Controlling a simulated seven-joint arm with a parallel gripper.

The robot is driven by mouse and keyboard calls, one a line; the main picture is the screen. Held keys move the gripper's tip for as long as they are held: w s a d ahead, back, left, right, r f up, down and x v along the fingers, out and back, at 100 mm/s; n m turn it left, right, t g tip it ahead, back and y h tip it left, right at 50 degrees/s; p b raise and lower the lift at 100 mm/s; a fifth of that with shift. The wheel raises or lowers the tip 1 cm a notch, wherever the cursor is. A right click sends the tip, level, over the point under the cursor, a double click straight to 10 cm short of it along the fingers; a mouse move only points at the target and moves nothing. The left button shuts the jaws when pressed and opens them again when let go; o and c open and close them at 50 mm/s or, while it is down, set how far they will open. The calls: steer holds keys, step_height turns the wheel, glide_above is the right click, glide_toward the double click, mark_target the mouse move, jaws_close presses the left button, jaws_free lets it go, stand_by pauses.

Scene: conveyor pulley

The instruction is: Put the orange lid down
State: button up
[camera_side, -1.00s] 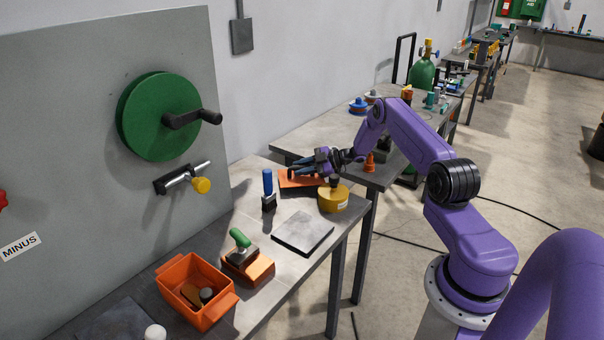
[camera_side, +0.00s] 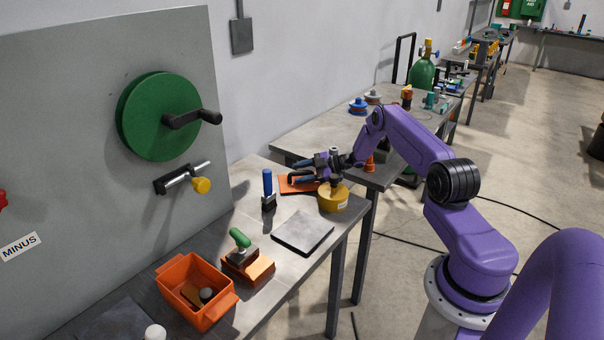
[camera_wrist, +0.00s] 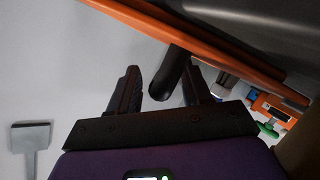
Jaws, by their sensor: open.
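The orange lid (camera_side: 297,186) lies flat at the back of the near workbench in the side view, beside a round yellow container. In the wrist view the lid (camera_wrist: 215,42) shows edge-on as a slanted orange band against the dark bench top. Its black knob (camera_wrist: 168,76) stands between the two spread fingers, with a gap visible on the left. My gripper (camera_side: 297,173) is open just above the lid, fingers pointing left. In the wrist view both fingers of my gripper (camera_wrist: 163,72) show apart.
The yellow container (camera_side: 333,201) stands close to my gripper. A dark plate (camera_side: 303,231), a blue-handled tool (camera_side: 268,189), a green-handled tool (camera_side: 240,238) on an orange block and an open orange box (camera_side: 174,276) stand nearer the camera. Some bare bench lies between them.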

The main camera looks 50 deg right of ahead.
steer(key=v, duration=1.2)
step_height(320, 180, up, 5)
steer(key=h, duration=0.2)
glide_above(302, 184)
steer(key=w+a+r+g+h, duration=0.1)
steer(key=w+a+r, duration=0.2)
steer(key=a+r, duration=0.35)
steer(key=s+a+r+m+g+h, duration=0.1)
steer(key=s+a+r, duration=0.1)
steer(key=a, duration=0.7)
steer(key=s+a+r+m+g+h, duration=0.1)
steer(key=s+a+r, duration=0.15)
steer(key=a, duration=0.65)
steer(key=s+a+r+g, duration=0.1)
steer(key=s+a+g, duration=0.1)
steer(key=s+a, duration=0.5)
steer(key=s+a+r+g, duration=0.15)
steer(key=s+a, duration=0.25)
steer(key=s, duration=0.6)
steer(key=s+d+n+g+h, duration=0.1)
steer(key=s+g, duration=0.4)
steer(key=s, duration=1.9)
steer(key=shift+d+h, duration=0.6)
steer(key=shift+d, duration=0.1)
